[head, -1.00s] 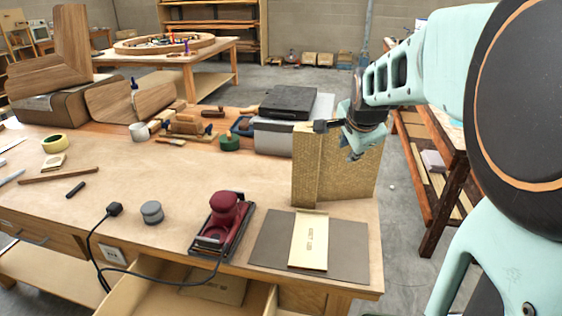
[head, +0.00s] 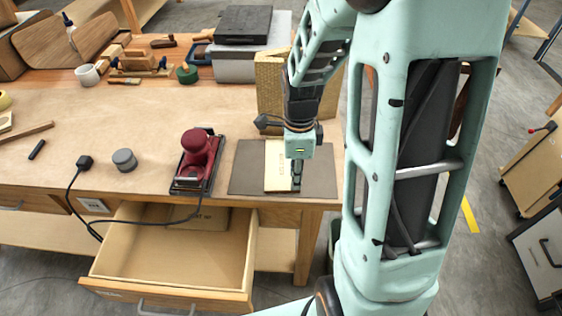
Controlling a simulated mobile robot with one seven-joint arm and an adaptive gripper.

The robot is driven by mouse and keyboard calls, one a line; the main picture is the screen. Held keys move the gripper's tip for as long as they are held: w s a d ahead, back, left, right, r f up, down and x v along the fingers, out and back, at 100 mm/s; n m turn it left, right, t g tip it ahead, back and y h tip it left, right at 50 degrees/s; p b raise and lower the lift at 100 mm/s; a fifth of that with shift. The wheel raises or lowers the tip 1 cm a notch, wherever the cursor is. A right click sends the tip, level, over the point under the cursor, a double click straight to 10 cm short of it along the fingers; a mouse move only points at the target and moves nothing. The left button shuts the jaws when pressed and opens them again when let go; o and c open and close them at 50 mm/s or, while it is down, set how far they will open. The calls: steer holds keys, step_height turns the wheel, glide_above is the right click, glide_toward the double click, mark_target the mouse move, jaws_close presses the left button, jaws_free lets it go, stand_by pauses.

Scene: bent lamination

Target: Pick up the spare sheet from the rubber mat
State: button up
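The spare sheet (head: 276,168) is a pale cream rectangle with small dark print. It lies on the dark grey rubber mat (head: 240,175) near the front right edge of the workbench. My gripper (head: 297,186) points down over the right side of the sheet and covers part of it. Its fingers look narrow from here, at or just above the sheet's right edge. I cannot tell whether they touch the sheet or have a gap between them.
A red sander (head: 196,158) stands left of the mat, with its cable running off the bench. A tan patterned block (head: 269,88) stands behind the mat. An open drawer (head: 170,258) juts out below.

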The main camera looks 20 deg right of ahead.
steer(key=f, duration=0.3)
steer(key=shift+a+f, duration=0.25)
steer(key=shift+a, duration=0.1)
steer(key=shift+w+f, duration=0.1)
steer(key=shift+f, duration=0.55)
jaws_close()
